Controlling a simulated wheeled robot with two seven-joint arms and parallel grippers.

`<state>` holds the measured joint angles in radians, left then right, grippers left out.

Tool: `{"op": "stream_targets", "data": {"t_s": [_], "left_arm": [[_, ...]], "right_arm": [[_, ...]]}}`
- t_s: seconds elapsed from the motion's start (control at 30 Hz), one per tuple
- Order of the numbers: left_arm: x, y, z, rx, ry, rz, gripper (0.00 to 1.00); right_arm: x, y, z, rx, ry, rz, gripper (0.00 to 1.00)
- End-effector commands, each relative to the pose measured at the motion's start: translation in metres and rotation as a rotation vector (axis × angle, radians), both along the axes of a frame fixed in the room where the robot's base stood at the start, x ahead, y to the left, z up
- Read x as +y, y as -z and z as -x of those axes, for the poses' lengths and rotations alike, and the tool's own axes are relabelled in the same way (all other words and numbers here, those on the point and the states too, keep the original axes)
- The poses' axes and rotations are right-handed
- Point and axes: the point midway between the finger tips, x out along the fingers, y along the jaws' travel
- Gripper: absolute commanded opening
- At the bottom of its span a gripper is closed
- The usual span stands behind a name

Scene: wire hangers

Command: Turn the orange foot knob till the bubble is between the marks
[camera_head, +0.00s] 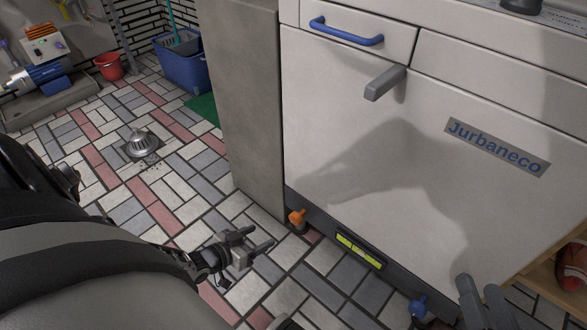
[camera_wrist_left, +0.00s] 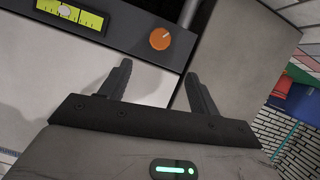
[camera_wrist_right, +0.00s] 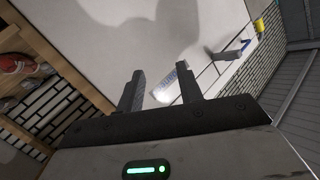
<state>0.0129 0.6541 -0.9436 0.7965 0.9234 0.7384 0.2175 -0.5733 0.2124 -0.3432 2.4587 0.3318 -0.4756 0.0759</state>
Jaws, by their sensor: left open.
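The orange foot knob (camera_head: 297,217) is at the left end of the dark plinth (camera_head: 330,232) under the white appliance. It shows larger in the left wrist view (camera_wrist_left: 160,39), beyond my fingertips. A yellow-green level vial (camera_head: 360,250) is set in the plinth to its right. In the left wrist view, a pale bubble (camera_wrist_left: 64,11) sits left of the vial's middle; the marks are too small to judge. My left gripper (camera_head: 258,237) is open and empty, below and left of the knob, not touching it. My right gripper (camera_head: 478,281) is open and empty at the lower right.
A blue foot knob (camera_head: 418,306) is at the plinth's right part, near my right gripper. A grey panel (camera_head: 245,110) stands left of the appliance. A wooden shelf (camera_head: 545,285) is at the far right. The tiled floor left of the plinth is mostly clear.

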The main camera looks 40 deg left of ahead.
Motion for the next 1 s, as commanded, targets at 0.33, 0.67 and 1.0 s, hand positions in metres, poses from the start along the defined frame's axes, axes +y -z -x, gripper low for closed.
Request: {"op": "stream_targets", "data": {"t_s": [0.33,0.67,1.0], "left_arm": [[-0.008,0.026,-0.053,-0.003,0.000,0.004,0.62],[-0.017,0.051,-0.112,-0.002,0.001,0.003,0.62],[-0.021,0.060,-0.142,0.000,0.000,0.002,0.62]], "right_arm": [[0.006,-0.009,-0.002,-0.044,-0.015,-0.154,0.36],[-0.004,-0.073,-0.024,-0.643,0.016,0.014,0.36],[-0.002,-0.115,-0.008,-1.028,0.019,0.104,0.36]]}}
